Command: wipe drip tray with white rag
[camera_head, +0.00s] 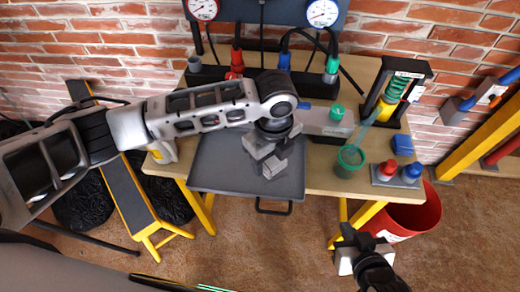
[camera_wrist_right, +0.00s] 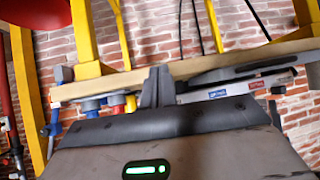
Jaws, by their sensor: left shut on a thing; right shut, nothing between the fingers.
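The drip tray (camera_head: 218,165) is a flat dark grey tray at the front of the workbench, with a black handle below its front edge. My left gripper (camera_head: 270,168) points down over the tray's right half and is shut on a small pale grey-white piece, apparently the white rag (camera_head: 275,165). The gripper hides much of it, and I cannot tell whether it touches the tray. My right gripper (camera_head: 347,245) is shut and empty, in front of the bench and below its top. Its closed fingers also show in the right wrist view (camera_wrist_right: 157,88).
A green cup (camera_head: 349,162) stands right of the tray. Red and blue pieces on a small plate (camera_head: 399,177) sit near the bench's right end. A spring stand (camera_head: 396,90) and gauge panel (camera_head: 265,12) are behind. A red bucket (camera_head: 415,213) stands on the floor at right.

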